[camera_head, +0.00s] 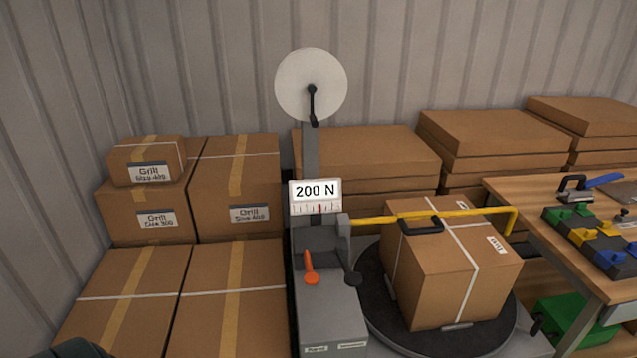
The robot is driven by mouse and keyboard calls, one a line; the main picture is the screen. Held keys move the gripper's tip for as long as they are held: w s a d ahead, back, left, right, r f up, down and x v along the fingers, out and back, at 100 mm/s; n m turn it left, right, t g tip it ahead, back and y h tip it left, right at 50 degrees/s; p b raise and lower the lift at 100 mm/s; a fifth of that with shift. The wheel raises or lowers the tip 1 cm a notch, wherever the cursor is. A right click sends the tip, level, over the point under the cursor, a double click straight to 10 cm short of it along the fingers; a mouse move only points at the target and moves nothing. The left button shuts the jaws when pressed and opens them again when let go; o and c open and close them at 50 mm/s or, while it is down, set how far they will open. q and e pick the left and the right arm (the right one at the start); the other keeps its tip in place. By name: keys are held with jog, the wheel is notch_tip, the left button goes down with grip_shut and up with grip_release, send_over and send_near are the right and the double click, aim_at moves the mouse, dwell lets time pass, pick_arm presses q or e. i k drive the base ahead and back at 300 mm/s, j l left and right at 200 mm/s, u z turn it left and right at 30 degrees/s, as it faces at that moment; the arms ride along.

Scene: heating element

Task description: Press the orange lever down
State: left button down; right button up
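The orange lever (311,276) sits on the sloped front of a grey machine (330,315), in the lower middle of the head view. Its narrow end is at the top and its wider rounded end is lower, toward me. Nothing touches the lever. A dark shape cut off at the bottom left edge may be part of my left arm, but no fingers show. I see neither of my grippers.
A white "200 N" gauge (315,193) tops the machine, below a white disc (311,84). To the right, a strapped carton (455,275) stands on a black turntable (385,318) under a yellow bar (375,220). Cartons (128,295) fill the left; a wooden workbench (515,190) is right.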

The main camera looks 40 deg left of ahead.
aim_at(311, 277)
jog(key=u, duration=1.15)
